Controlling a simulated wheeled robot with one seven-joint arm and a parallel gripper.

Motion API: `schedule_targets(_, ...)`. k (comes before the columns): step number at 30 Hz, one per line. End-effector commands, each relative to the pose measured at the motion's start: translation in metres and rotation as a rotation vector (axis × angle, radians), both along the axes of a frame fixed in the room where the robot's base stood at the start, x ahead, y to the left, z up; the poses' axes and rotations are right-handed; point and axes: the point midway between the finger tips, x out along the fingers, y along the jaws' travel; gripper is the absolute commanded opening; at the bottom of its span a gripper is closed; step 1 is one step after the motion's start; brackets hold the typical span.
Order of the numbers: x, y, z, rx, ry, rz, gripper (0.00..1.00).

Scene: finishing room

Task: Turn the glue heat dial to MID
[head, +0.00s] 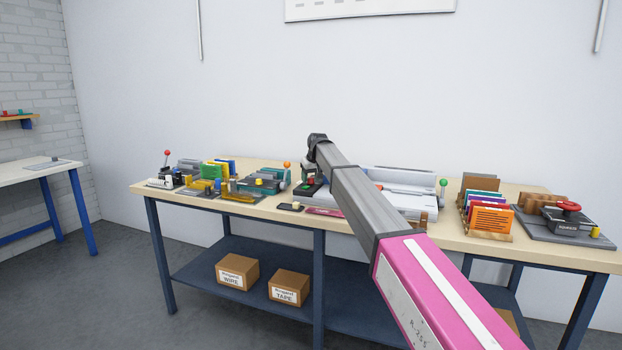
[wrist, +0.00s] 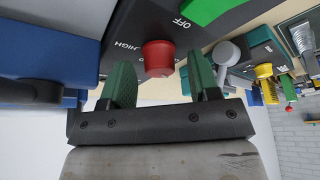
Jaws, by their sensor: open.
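A red round knob (wrist: 158,57) stands on a dark panel (wrist: 150,18) marked HIGH on one side and OFF on the other in the wrist view. I take it for the glue heat dial; no MID mark or pointer can be made out. My gripper (wrist: 161,80) is open, its two green fingers apart with the knob between them in the picture. Gaps show on both sides, and I cannot tell the depth. In the head view my gripper (head: 317,142) is small and dark above the bench, near the dark box (head: 309,188) with green and red parts.
The bench (head: 270,214) is crowded. A teal machine (head: 262,183) stands left of the box, its grey round end (wrist: 227,52) close to a finger in the wrist view. A pale flat machine (head: 405,195) stands right, partly behind my arm.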

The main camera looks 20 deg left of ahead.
Motion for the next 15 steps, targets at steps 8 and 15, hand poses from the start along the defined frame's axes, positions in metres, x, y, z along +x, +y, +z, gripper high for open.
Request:
schedule_targets(8, 0.0006, 0.0004, -0.0017, 0.0, 0.0, 0.0, 0.56)
schedule_targets(15, 0.0005, 0.0003, -0.0017, 0.0, 0.0, 0.0, 0.09)
